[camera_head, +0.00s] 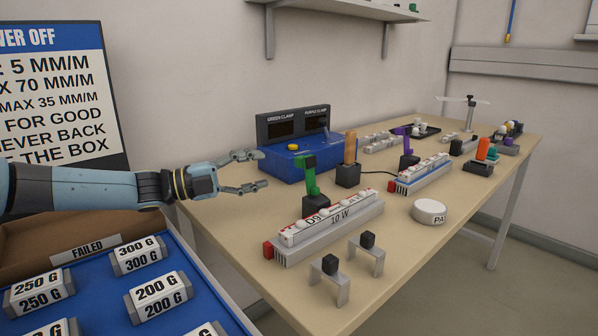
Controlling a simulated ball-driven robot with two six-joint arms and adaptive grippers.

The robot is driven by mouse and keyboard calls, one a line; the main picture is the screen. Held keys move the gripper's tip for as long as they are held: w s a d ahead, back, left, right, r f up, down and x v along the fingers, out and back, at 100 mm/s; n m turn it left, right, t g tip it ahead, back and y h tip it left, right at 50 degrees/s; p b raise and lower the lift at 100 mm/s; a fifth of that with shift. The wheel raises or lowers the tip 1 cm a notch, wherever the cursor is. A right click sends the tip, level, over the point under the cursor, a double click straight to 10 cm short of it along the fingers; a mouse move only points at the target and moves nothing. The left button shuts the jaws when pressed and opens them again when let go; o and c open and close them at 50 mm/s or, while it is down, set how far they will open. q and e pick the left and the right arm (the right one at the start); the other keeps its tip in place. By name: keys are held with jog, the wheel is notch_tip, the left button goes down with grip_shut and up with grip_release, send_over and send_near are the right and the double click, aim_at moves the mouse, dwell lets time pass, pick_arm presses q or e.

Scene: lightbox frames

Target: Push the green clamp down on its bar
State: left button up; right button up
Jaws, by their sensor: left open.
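My right gripper is not in view.
A blue box (285,163) with two dark displays stands behind the clamp. An orange-handled tool (350,150), a purple clamp (407,146) and a second bar (425,174) are farther right. Two small stands (330,282) and a white disc (429,212) are in front. A blue weight tray (95,310) is at lower left.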

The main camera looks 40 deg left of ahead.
aim_at(295, 164)
pick_arm(q)
jog(key=b+x, duration=0.2)
jog(key=x, duration=0.7)
jog(key=shift+w+d+b, duration=0.2)
jog(key=shift+w+b, duration=0.1)
jog(key=shift+w, duration=0.2)
jog(key=c, duration=0.9)
jog(key=shift+s, duration=0.1)
grip_shut()
